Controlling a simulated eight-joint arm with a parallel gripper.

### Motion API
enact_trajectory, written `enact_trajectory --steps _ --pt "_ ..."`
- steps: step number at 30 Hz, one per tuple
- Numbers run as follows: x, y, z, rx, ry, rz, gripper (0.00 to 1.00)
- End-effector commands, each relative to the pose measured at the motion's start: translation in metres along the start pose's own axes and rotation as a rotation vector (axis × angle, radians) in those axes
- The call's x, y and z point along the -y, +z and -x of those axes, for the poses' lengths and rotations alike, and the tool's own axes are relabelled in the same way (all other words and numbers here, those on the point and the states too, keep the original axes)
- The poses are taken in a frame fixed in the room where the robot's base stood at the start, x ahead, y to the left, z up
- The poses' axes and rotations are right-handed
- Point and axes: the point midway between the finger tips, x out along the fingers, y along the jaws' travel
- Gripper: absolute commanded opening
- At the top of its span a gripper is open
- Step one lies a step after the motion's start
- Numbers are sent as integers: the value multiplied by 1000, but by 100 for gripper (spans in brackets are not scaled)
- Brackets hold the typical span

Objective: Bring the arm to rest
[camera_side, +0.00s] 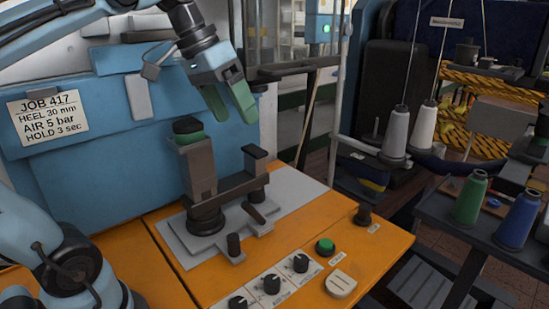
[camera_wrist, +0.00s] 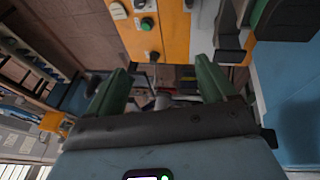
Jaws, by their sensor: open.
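My gripper (camera_side: 230,101) has green fingers and hangs in the air in the side view, above and to the right of the dark clamp fixture (camera_side: 230,185). The fingers are apart with nothing between them. In the wrist view my gripper (camera_wrist: 165,88) also shows two separate green fingers with an empty gap. The fixture stands on a grey plate (camera_side: 295,190) on the orange bench (camera_side: 380,240). A dark and green piece (camera_side: 188,130) sits on top of the fixture's taller post. I cannot tell what it is.
A blue machine body (camera_side: 100,165) with a job card (camera_side: 47,115) stands behind the fixture. Knobs (camera_side: 272,284) and a green button (camera_side: 325,246) are at the bench front. Thread cones (camera_side: 396,132) and spools (camera_side: 470,196) stand on the right. The air around my gripper looks clear.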

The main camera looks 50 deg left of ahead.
Motion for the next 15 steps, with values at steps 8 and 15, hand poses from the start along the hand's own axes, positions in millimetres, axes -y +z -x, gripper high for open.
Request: enact_trajectory --steps 8,15 --pt "4 36 -101 -153 -118 -64 84" --pt "10 66 -155 -269 -177 -119 84"
